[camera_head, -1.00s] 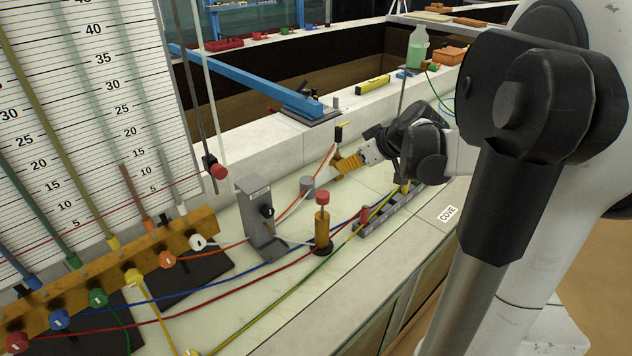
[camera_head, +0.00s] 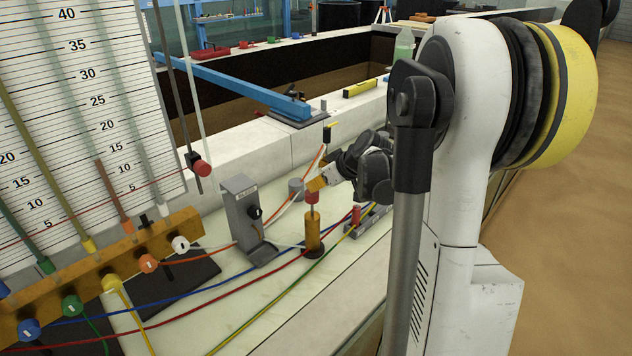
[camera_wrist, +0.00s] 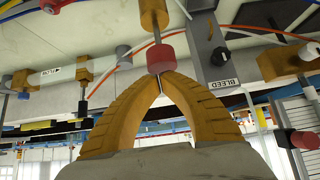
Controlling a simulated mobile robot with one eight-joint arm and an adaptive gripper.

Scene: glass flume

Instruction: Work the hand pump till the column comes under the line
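The hand pump (camera_head: 313,232) is a brass cylinder with a red knob (camera_head: 312,198) on a short visible rod. My gripper (camera_head: 317,184) has yellow fingers, with tips just above the knob. In the wrist view, the fingertips (camera_wrist: 162,76) meet right at the red knob (camera_wrist: 160,58); I cannot tell whether they touch it. The knob is not between them. The scale board (camera_head: 75,110) holds several coloured columns. A thin red line (camera_head: 70,222) slopes across it to a red-knobbed pointer (camera_head: 200,167). The orange column (camera_head: 108,190) tops out above this line.
The grey bleed block (camera_head: 242,215) stands left of the pump. Coloured hoses cross the bench around the pump's base. A brass manifold (camera_head: 120,260) with coloured knobs runs below the board. A blue bar (camera_head: 240,88) lies behind.

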